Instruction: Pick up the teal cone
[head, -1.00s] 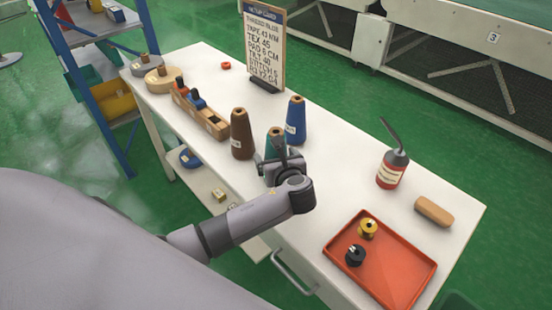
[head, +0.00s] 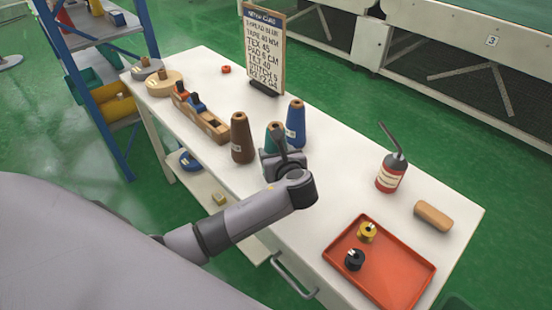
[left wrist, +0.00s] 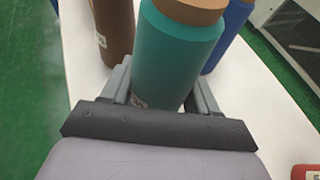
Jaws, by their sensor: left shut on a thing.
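The teal cone (head: 273,136) stands upright on the white table between a brown cone (head: 243,138) and a blue cone (head: 296,124). My left gripper (head: 279,163) reaches it from the front and hides its lower part in the head view. In the left wrist view the teal cone (left wrist: 172,62) stands between the two fingers of my left gripper (left wrist: 160,88), which is shut on it. The brown cone is to its left and the blue cone to its right there. I cannot tell whether the teal cone's base touches the table. My right gripper is not in view.
A wooden rack (head: 200,118) and a lettered board (head: 263,50) stand farther back on the table (head: 340,160). To the right are a red oil can (head: 391,173), a tan block (head: 433,215) and a red tray (head: 395,270) with two bobbins. A blue shelf stands at the left.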

